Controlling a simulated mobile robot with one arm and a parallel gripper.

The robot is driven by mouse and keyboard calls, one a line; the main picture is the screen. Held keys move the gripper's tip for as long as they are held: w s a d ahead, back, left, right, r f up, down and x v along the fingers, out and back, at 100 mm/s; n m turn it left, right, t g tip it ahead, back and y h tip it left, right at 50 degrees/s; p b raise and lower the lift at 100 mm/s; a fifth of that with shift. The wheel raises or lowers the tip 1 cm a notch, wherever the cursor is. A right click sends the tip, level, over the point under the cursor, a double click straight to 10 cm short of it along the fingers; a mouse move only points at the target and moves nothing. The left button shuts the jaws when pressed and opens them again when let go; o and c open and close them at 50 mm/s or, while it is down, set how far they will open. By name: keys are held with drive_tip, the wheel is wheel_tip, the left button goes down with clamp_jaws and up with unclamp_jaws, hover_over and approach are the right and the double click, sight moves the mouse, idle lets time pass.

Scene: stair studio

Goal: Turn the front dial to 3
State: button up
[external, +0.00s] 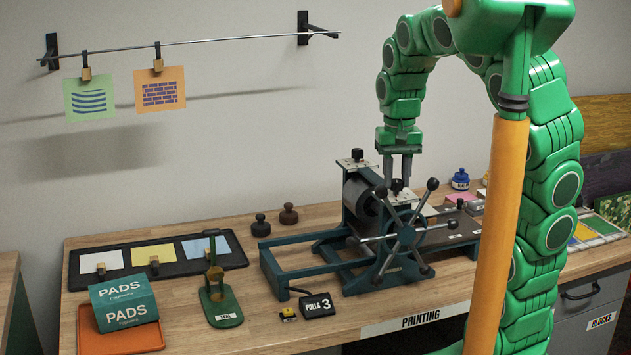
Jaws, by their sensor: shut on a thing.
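The printing press (375,228) stands on the wooden bench, with a grey roller and a spoked wheel with black knobs. Two small dials with black knobs sit on its top plates. The front dial (397,187) is the nearer one, and the back dial (357,155) is farther off to the left. My gripper (397,179) points straight down, with its fingers either side of the front dial's knob and shut on it. The numbers on the dial's plate are too small to read.
The spoked wheel (405,236) stands close in front of the front dial. A counter reading "PULLS 3" (318,305), a green stand (220,305), a box of pads (125,300) and a dark card tray (88,265) lie left. A blue jar (460,179) is behind right.

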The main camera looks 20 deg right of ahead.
sight(396, 181)
idle(0.3)
drive_tip(key=o, duration=1.1)
drive_tip(key=shift+c, duration=0.2)
drive_tip(key=shift+r, duration=0.1)
drive_tip(key=shift+r, duration=3.8)
drive_tip(key=shift+s+f, duration=0.1)
drive_tip(key=shift+s, duration=0.1)
drive_tip(key=s+d+f+n+g+h, duration=0.25)
drive_tip(key=s+d, duration=0.35)
drive_tip(key=s, duration=0.4)
drive_tip(key=s+d+f+y, duration=0.1)
drive_tip(key=s+f+y, duration=0.1)
drive_tip(key=s+f, duration=0.8)
drive_tip(key=shift+s+t, duration=0.2)
drive_tip(key=shift+t, duration=0.15)
